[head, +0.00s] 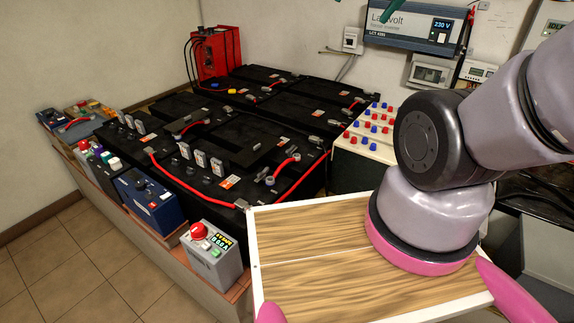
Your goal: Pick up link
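Several red curved links join posts on the black batteries (240,140). The longest red link (187,186) runs along the near battery to its front corner. Another red link (284,165) is at that battery's right end, and a shorter one (194,126) lies farther back. A separate red link (74,122) lies at the far left end of the ledge. I cannot tell which link is meant.
A grey box with a red button (216,260) and a blue box (150,200) stand on the ledge in front of the batteries. A red charger (217,55) stands behind. A white terminal box (362,150) is at the right. Tiled floor (75,265) is free at lower left.

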